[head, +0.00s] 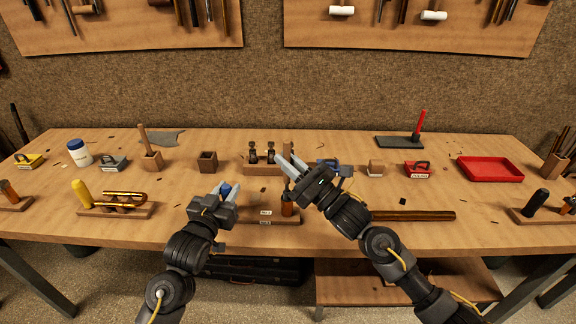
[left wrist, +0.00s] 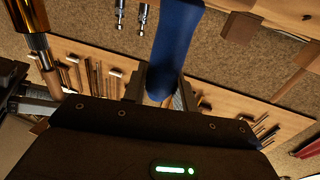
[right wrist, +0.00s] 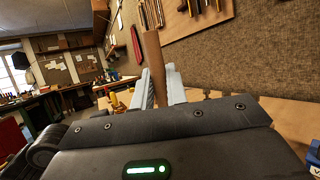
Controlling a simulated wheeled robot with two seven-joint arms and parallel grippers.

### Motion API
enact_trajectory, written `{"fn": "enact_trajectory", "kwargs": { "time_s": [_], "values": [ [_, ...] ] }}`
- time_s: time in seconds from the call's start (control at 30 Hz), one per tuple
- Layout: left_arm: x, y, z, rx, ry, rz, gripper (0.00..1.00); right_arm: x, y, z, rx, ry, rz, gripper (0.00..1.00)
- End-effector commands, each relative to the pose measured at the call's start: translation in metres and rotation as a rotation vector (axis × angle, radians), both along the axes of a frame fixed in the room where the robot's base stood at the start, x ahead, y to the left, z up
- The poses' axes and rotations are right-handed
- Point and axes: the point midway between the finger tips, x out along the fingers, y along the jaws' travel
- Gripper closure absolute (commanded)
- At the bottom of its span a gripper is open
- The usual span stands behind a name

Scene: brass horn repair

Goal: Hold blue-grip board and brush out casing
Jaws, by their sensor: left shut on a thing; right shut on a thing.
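My left gripper (head: 226,190) is shut on a blue grip (left wrist: 173,45), which stands up between its fingers. The grip's top also shows in the head view. The low wooden board (head: 262,221) is in front of it, with small white labels, partly covered by my gripper. An upright copper-coloured casing (head: 288,206) stands at the board's right end, below my right gripper; it seems to show in the left wrist view too (left wrist: 36,45). My right gripper (head: 289,164) is shut on a wooden handle (right wrist: 152,62).
A wooden rack (head: 258,171) with two metal valves stands just behind the grippers. Small blocks, a blue-handled item (head: 327,163) and a red one (head: 417,168) stand along the bench. A red tray (head: 490,168) is at right.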

Motion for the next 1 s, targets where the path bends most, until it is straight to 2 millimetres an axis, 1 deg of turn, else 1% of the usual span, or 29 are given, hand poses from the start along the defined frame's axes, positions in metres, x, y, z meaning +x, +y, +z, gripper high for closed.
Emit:
{"fn": "enact_trajectory", "kwargs": {
  "time_s": [0.1,0.5,1.0],
  "values": [
    [0.0,0.0,-0.001,0.0,0.001,0.0,1.0,0.0,0.0,0.007,0.001,-0.004,0.0,1.0],
    [0.0,0.0,-0.001,0.001,0.002,0.0,1.0,0.0,0.0,0.022,0.001,-0.002,0.0,1.0],
    [0.0,0.0,-0.001,0.001,0.002,0.0,1.0,0.0,0.0,0.024,-0.001,-0.001,0.0,1.0]
  ]
}}
